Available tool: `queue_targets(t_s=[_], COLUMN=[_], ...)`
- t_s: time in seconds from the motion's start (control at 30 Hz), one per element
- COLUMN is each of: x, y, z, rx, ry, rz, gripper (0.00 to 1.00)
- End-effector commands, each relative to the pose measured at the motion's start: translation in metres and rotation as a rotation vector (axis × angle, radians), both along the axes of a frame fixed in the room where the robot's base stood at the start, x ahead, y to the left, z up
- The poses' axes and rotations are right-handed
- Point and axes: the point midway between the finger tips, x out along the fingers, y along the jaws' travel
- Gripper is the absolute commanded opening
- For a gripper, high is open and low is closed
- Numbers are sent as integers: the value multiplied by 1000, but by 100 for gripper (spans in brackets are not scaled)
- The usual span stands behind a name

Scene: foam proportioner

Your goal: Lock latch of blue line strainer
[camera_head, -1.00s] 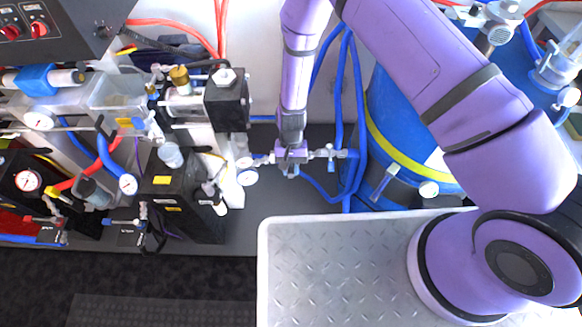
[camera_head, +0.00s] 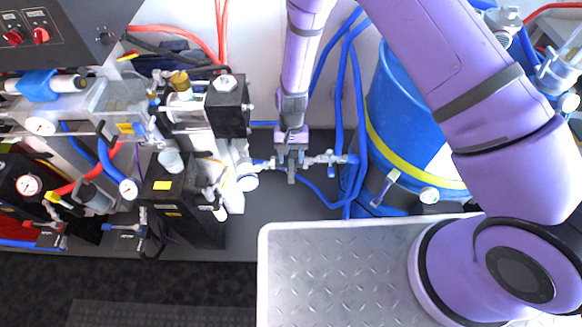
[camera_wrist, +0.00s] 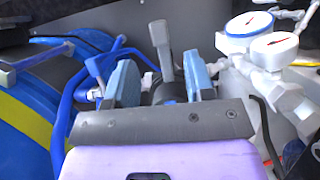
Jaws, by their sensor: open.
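My gripper (camera_head: 291,172) hangs over the thin line of metal fittings (camera_head: 325,159) between the black-and-grey machine and the blue drum. In the wrist view its two blue-grey fingers (camera_wrist: 160,84) stand apart. A grey upright lever (camera_wrist: 161,42), which looks like the strainer's latch, shows between and beyond the fingers. A dark rounded part (camera_wrist: 172,92), perhaps the strainer body, sits low between them. I cannot tell whether either finger touches the lever. In the head view my gripper hides the strainer and its latch.
The blue drum (camera_head: 400,105) with a yellow band stands to the right, with blue hoses (camera_head: 340,110) beside it. Two gauges (camera_wrist: 249,24) are close to the right finger in the wrist view. A metal tread plate (camera_head: 340,275) lies in front.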

Motion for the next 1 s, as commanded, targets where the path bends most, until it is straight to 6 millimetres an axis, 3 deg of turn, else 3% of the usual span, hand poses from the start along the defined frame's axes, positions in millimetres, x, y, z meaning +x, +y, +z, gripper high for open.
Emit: queue_targets(t_s=[0.1, 0.3, 1.0], x=[7, 14, 15], y=[0, -1, -1], z=[18, 34, 37], rx=[2, 0, 0], ry=[-1, 1, 1], rz=[1, 0, 0], gripper=[49, 49, 49])
